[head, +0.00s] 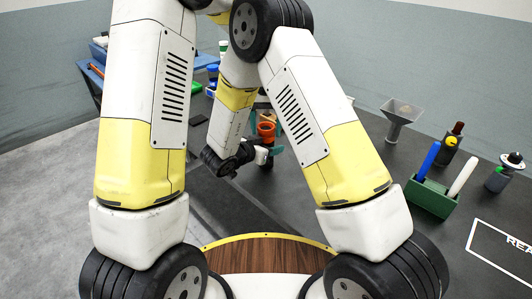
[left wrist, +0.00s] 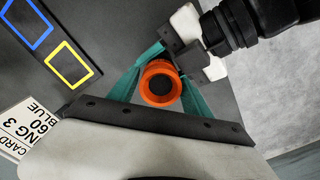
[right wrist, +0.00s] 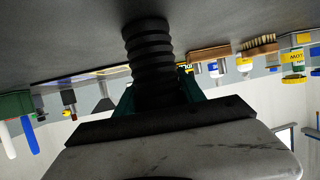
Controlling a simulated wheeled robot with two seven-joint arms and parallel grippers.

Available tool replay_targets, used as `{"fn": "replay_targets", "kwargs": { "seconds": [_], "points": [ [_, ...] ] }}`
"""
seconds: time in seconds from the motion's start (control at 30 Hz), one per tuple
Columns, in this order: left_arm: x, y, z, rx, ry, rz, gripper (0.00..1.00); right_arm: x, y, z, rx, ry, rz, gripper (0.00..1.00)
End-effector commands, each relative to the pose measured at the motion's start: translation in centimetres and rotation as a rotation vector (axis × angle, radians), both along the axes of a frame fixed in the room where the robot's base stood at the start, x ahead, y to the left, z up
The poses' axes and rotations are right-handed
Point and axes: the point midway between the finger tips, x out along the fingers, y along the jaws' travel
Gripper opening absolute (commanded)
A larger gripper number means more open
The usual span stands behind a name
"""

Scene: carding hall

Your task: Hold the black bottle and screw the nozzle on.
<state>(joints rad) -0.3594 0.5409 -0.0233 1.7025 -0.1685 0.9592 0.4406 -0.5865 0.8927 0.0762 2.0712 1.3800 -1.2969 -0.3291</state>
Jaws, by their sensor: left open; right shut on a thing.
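An orange nozzle (head: 266,130) shows in the head view beyond my right forearm. The left wrist view looks down on it as an orange ring (left wrist: 160,84) around a dark centre. My left gripper (head: 264,114) is open, with teal fingers on either side of the nozzle. The black ribbed bottle (right wrist: 149,52) stands upright on the table in the upside-down right wrist view. My right gripper (right wrist: 160,97) is shut on it from the side. The bottle's top is hidden there, and I cannot tell how the nozzle sits on it.
Brushes and bottles line the back in the right wrist view. Blue and yellow outlines mark the table.

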Motion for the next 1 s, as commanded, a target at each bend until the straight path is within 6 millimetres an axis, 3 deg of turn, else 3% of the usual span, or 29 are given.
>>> {"fn": "replay_targets", "kwargs": {
  "seconds": [0.37,0.4,0.7,0.9,1.0],
  "points": [
    [0.01,0.03,-0.72,0.000,-0.001,0.000,0.57,0.00,0.00,0.00,0.000,0.000,0.000,0.00],
    [0.01,0.03,-0.72,0.000,-0.001,0.000,0.55,0.00,0.00,0.00,0.000,0.000,0.000,0.00],
    [0.01,0.01,-0.70,0.000,-0.001,0.000,0.00,0.00,0.00,0.00,0.000,0.000,0.000,0.00],
    [0.01,0.06,-0.72,0.000,0.000,-0.154,0.00,0.01,0.01,0.00,0.000,0.000,0.000,0.00],
    [0.00,0.03,-0.72,0.000,-0.001,-0.147,0.00,0.01,0.01,0.00,0.000,0.000,0.000,0.00]
  ]
}}
